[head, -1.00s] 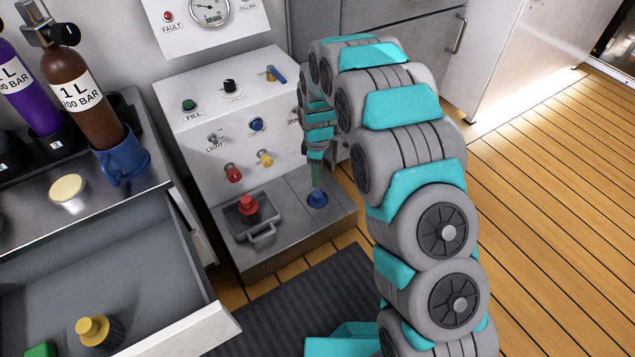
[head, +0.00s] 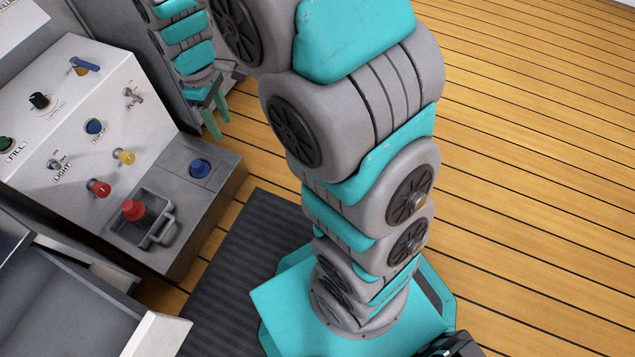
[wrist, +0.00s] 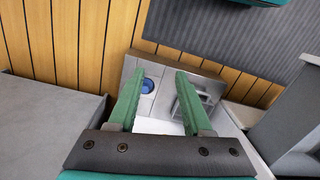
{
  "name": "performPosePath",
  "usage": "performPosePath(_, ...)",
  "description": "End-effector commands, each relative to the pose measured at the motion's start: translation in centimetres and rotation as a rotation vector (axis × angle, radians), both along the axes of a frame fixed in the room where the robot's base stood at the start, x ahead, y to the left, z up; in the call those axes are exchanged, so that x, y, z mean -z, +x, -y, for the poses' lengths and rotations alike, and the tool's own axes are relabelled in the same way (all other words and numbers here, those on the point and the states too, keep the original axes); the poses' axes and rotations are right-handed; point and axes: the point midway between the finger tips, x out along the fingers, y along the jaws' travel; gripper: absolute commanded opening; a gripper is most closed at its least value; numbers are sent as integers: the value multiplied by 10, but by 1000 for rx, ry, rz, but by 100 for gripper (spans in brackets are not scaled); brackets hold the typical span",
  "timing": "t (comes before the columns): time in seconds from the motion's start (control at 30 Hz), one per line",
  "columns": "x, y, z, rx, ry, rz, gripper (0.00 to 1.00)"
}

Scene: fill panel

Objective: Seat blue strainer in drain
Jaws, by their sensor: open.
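The blue strainer (head: 200,168) sits at the round drain spot on the grey ledge at the foot of the white panel, and it looks low and level there. It also shows in the wrist view (wrist: 148,84), beyond and between my fingers. I cannot tell how deep it sits, and the drain under it is hidden. My gripper (head: 214,120) is open and empty, above and behind the strainer and apart from it. Its two green fingers (wrist: 158,92) are spread in the wrist view.
A grey tray (head: 160,238) with a handle holds a red-capped item (head: 137,212) beside the strainer. The white panel (head: 60,110) with knobs and switches rises behind the ledge. An open drawer (head: 70,320) is at lower left. A dark mat (head: 240,240) lies in front.

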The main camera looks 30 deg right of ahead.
Motion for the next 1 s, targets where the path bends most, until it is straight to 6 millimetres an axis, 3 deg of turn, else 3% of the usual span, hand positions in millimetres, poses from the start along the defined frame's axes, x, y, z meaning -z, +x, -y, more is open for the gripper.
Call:
performPosePath(0.03, -13, -16, 8, 48, -2, 1, 50)
performPosePath(0.3, -54, -109, 43, 328, -24, -30, 50)
performPosePath(0.6, -74, -216, 67, 629, -54, -63, 50)
performPosePath(0.8, -74, -262, 73, 760, -70, -80, 50)
performPosePath(1.0, -74, -275, 75, 803, -76, -84, 50)
